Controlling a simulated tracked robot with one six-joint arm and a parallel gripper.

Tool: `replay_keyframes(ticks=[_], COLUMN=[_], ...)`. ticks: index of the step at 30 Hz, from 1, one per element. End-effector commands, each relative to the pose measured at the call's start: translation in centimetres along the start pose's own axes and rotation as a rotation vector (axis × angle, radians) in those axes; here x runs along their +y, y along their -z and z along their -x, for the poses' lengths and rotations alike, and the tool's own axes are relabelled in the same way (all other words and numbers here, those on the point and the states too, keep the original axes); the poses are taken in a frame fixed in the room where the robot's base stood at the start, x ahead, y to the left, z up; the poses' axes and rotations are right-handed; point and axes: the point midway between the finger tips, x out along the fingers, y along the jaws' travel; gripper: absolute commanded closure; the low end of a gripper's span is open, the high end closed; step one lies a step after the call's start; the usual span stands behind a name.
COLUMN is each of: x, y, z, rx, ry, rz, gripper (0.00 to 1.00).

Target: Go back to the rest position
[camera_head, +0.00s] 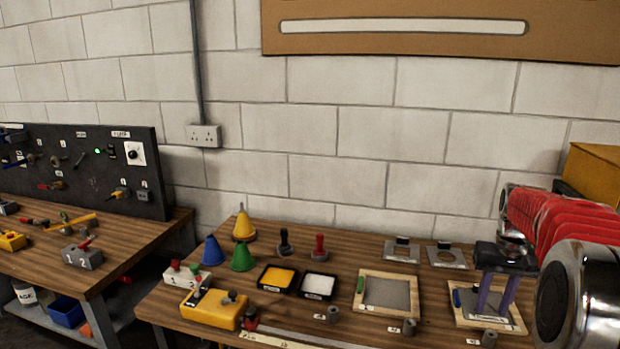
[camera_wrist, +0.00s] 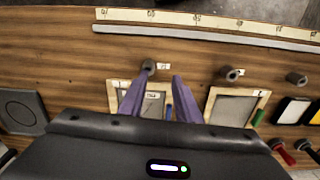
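My gripper (camera_head: 492,312) hangs over the right-hand wooden frame (camera_head: 462,317) at the bench's right side. Its two purple fingers are apart with nothing between them. In the wrist view my gripper (camera_wrist: 160,80) shows the same gap, with the frame and a small label seen below and between the fingers. The red-sleeved arm is mine and reaches in from the right. I cannot tell exactly how high the fingertips are above the frame.
The bench holds another wooden frame (camera_head: 388,293), a yellow tray (camera_head: 278,278), a white tray (camera_head: 318,286), a yellow cone (camera_head: 243,228), a blue cone (camera_head: 214,251), a green cone (camera_head: 242,257) and a yellow box (camera_head: 212,309). A ruler strip (camera_wrist: 210,23) runs along the edge.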

Motion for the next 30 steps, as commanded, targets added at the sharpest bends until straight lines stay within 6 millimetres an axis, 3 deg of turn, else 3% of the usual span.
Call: replay_keyframes(ticks=[8,30], x=[-1.9,-10.3], y=[-3.4,-18.0], z=[-0.1,1.8], rx=[0.026,0.197], ry=[-0.002,0.009], rz=[-0.003,0.090], gripper=[0.70,0.70])
